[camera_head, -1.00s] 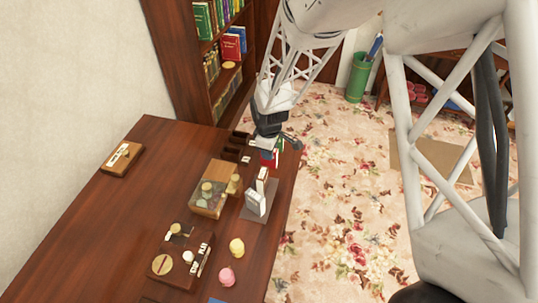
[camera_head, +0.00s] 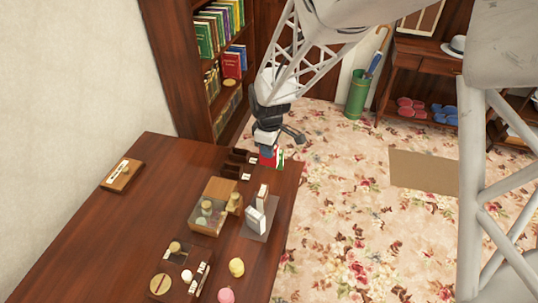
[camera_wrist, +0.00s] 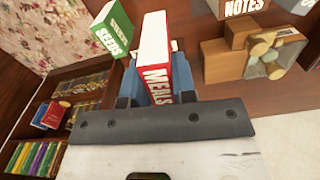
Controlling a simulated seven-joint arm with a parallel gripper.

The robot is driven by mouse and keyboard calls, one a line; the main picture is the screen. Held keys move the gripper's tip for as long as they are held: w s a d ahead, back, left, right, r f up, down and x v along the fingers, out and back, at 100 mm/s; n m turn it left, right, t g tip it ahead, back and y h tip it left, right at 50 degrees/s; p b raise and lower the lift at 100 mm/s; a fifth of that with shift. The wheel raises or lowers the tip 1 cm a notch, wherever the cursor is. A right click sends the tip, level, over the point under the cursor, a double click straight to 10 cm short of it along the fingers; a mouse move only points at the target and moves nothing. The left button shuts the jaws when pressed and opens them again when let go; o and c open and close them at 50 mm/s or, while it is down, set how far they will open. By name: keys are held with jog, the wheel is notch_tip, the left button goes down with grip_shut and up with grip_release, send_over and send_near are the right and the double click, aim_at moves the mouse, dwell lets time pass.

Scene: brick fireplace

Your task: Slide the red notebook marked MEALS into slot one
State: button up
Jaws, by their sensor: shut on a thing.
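My gripper (camera_head: 268,146) is shut on the red notebook marked MEALS (camera_head: 266,160), near the far right corner of the table. In the wrist view the MEALS notebook (camera_wrist: 154,72) stands between my gripper's two fingers (camera_wrist: 150,88), its lettered spine facing the camera. The green notebook marked SEEDS (camera_wrist: 110,32) is close beside it on the left; in the head view it shows as a green strip (camera_head: 280,158). Dark wooden compartments (camera_head: 237,162) with small white labels are left of my gripper. Slot numbers are unreadable, and my gripper hides part of this area.
A grey stand (camera_head: 256,232) holds white-edged notebooks, one marked NOTES (camera_wrist: 240,8). A clear-topped wooden box (camera_head: 208,214) is beside it. A bookcase (camera_head: 180,70) rises behind the table (camera_head: 120,225). The table's left middle is mostly clear.

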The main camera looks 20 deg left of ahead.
jog(key=shift+r, duration=0.25)
dwell(0.5)
jog(key=a+n, duration=0.1)
jog(key=a, duration=1.2)
jog(key=shift+a+r, duration=0.35)
jog(key=shift+a, duration=0.05)
jog(key=shift+f, duration=0.1)
jog(key=shift+f, duration=2.8)
jog(key=shift+f, duration=2.15)
jog(key=o, duration=1)
